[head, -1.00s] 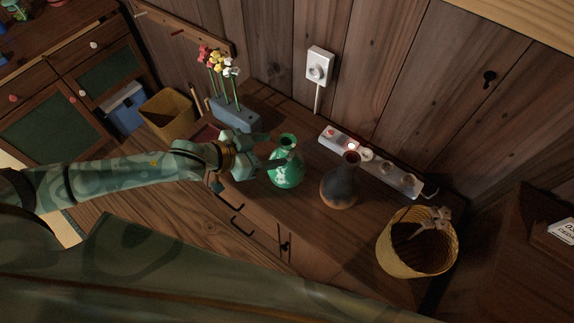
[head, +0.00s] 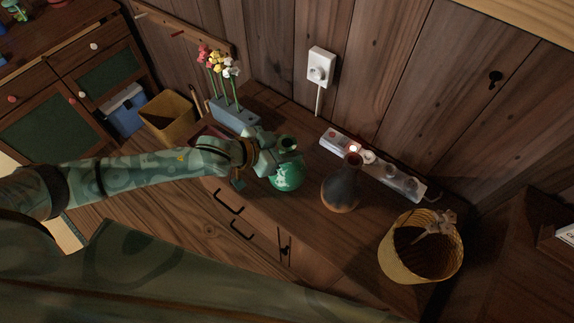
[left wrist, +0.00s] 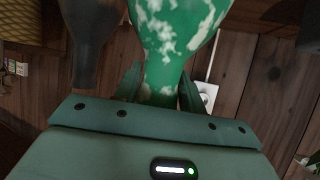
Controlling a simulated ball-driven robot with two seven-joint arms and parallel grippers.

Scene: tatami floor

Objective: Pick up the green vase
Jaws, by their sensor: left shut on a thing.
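The green vase (head: 287,178) has pale patches and stands on the wooden cabinet top, in the middle of the head view. My left gripper (head: 284,153) is shut on the vase's neck, and the gripper covers part of the vase there. In the left wrist view the vase (left wrist: 172,30) fills the upper middle, its narrow neck between the two fingers (left wrist: 160,88). I cannot tell whether its base is still touching the cabinet top. My right gripper is not in view.
A dark vase (head: 341,190) stands close to the right. Behind it lies a power strip (head: 385,168). A yellow wicker basket (head: 392,262) is at the right. A blue-grey planter (head: 234,117) with flowers is behind the gripper. The wood wall closes off the back.

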